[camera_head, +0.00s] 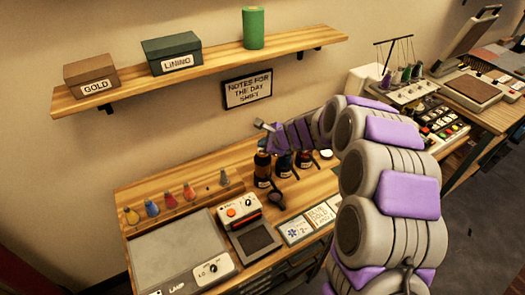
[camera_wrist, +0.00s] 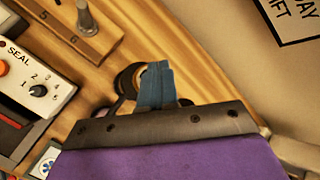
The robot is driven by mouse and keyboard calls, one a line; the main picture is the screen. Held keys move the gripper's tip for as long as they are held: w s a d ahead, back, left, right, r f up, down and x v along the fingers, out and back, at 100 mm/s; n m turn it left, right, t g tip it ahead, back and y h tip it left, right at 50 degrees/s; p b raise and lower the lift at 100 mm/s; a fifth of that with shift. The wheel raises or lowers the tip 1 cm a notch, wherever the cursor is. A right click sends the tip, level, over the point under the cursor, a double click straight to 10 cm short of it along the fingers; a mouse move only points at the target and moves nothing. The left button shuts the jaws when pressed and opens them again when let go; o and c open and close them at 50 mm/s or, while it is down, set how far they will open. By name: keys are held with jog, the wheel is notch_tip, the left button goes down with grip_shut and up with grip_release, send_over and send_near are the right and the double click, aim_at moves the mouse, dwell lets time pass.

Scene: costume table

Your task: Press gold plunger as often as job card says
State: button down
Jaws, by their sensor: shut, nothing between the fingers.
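My gripper (camera_head: 262,125) is shut and empty above the back of the bench, over several dark bottles (camera_head: 262,170). In the wrist view the shut fingers (camera_wrist: 155,82) show in front of dark round shapes on the wood. I cannot tell which bottle top, if any, is the gold plunger; the arm hides part of this group.
A sealer with a dial (camera_head: 240,208) and a lamp box (camera_head: 180,250) fill the left of the bench. A row of coloured pegs (camera_head: 170,200) stands behind them. A shelf (camera_head: 210,75) with boxes hangs above. A sign (camera_head: 248,88) is on the wall.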

jog(key=shift+f, duration=0.15)
jog(key=shift+f, duration=0.2)
jog(key=shift+s+f+b, duration=0.1)
jog(key=shift+f+b, duration=0.6)
jog(key=shift+f, duration=0.1)
dwell(1.2)
jog(key=shift+r, duration=0.1)
jog(key=shift+r+p, duration=1.15)
jog(key=shift+p, duration=0.1)
notch_tip(320, 180, up, 5)
jog(key=p, duration=0.5)
